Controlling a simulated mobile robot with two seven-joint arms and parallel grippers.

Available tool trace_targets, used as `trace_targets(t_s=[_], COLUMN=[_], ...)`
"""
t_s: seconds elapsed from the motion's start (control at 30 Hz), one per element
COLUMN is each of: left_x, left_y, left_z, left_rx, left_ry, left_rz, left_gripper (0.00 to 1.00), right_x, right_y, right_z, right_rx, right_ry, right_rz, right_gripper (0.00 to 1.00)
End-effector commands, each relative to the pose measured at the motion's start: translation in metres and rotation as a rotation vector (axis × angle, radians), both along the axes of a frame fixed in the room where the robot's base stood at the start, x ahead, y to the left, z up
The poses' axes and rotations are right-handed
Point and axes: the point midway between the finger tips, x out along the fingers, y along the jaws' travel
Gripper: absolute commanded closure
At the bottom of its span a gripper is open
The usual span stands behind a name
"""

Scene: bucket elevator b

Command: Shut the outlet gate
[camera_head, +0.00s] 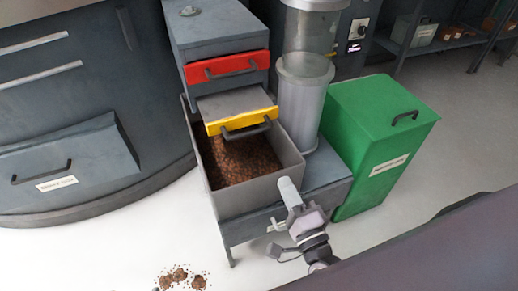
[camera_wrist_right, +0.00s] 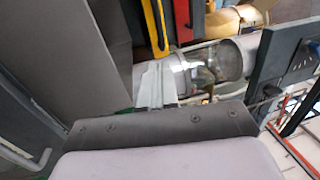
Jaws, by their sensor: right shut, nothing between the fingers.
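A yellow-fronted slide gate (camera_head: 240,121) with a dark handle sticks out of the grey housing, its grey plate showing above the bin. A red-fronted slide (camera_head: 227,68) with a dark handle sits above it, closer to the housing. No label tells me which is the outlet gate. My right gripper (camera_head: 287,187) is shut and empty at the bin's front right corner, apart from both handles. In the right wrist view its fingers (camera_wrist_right: 155,85) are together, with a yellow bar (camera_wrist_right: 154,27) beyond them. My left gripper is not in view.
A grey bin (camera_head: 283,168) of brown grains (camera_head: 240,160) stands below the yellow slide. A clear-topped column (camera_head: 305,80) and a green box (camera_head: 385,125) stand to the right. Spilled brown lumps (camera_head: 180,276) lie on the floor. Free room lies left of the bin's front.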

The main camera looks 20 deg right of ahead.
Motion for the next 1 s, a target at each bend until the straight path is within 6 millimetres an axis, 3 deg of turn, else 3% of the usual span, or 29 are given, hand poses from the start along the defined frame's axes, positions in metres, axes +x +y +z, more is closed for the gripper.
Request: trace_targets(t_s=[0.6, 0.8, 1.0], left_x=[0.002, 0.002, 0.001], left_y=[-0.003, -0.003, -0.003], left_z=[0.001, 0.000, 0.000], left_rx=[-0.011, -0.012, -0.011], left_ry=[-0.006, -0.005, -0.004], left_rz=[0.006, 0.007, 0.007], left_gripper=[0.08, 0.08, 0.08], right_x=[0.103, 0.124, 0.132], right_y=[0.005, 0.006, 0.006], right_z=[0.021, 0.024, 0.026], right_rx=[-0.004, -0.004, -0.004], right_ry=[-0.001, 0.000, 0.001], right_rz=[0.000, 0.001, 0.000], right_gripper=[1.00, 1.00, 1.00])
